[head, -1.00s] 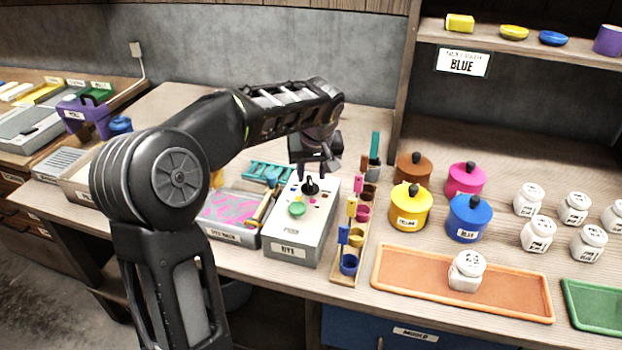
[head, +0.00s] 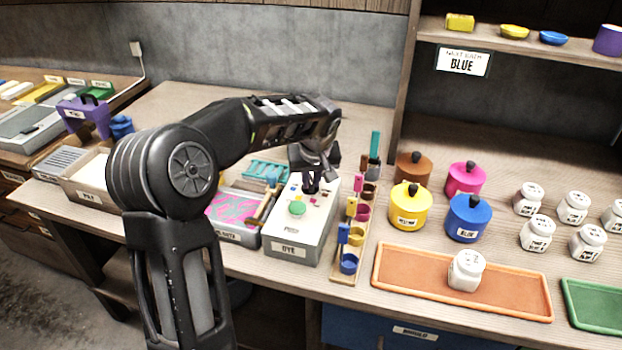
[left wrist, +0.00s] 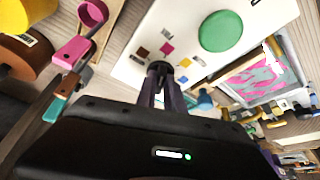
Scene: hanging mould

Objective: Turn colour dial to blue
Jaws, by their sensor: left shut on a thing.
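The white dye box (head: 290,246), labelled DYE, stands on the bench with a round green button (head: 297,208) on its top. Its black colour dial (left wrist: 159,68) shows in the left wrist view, ringed by small colour squares, among them a magenta square (left wrist: 167,48) and a brown square. My left gripper (head: 311,181) reaches down onto the dial from above and is shut on it. The fingers cover much of the dial, so I cannot tell which colour it points to. My right gripper is not in view.
A rack of small coloured cups (head: 349,263) stands close right of the box. A tray with pink pattern (head: 236,211) sits close left. Yellow pot (head: 408,216) and blue pot (head: 467,220) stand further right. A sign (head: 462,63) on the shelf reads BLUE.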

